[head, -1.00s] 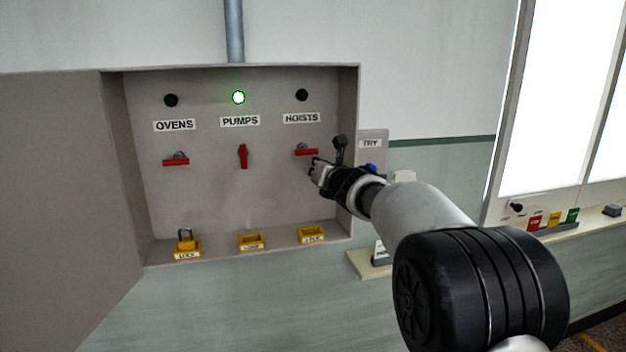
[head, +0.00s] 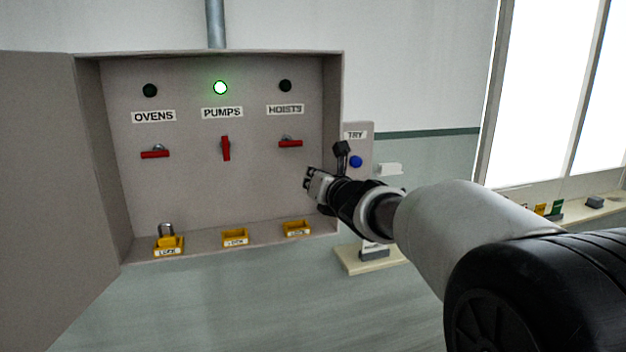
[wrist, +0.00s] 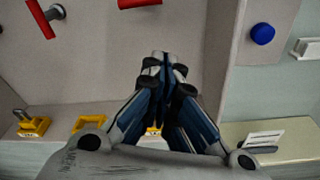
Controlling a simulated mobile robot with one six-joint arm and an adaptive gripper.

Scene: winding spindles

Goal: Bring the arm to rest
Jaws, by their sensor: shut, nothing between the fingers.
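My gripper (head: 309,181) is shut and empty, in front of the right side of the open grey panel box (head: 180,190), below the HOISTS handle. In the wrist view my gripper (wrist: 163,62) shows with its fingers together, touching nothing that I can see. The red HOISTS handle (head: 290,143) and the red OVENS handle (head: 155,154) lie level. The red PUMPS handle (head: 226,148) stands upright. The PUMPS lamp (head: 220,87) glows green; the OVENS lamp (head: 150,90) and the HOISTS lamp (head: 285,86) are dark.
Yellow holders line the box's bottom ledge; the left one (head: 168,245) has a padlock (head: 166,230). The blue TRY button (head: 356,161) is right of the box. A small shelf (head: 350,262) juts out below it. The box door (head: 45,190) stands open at left.

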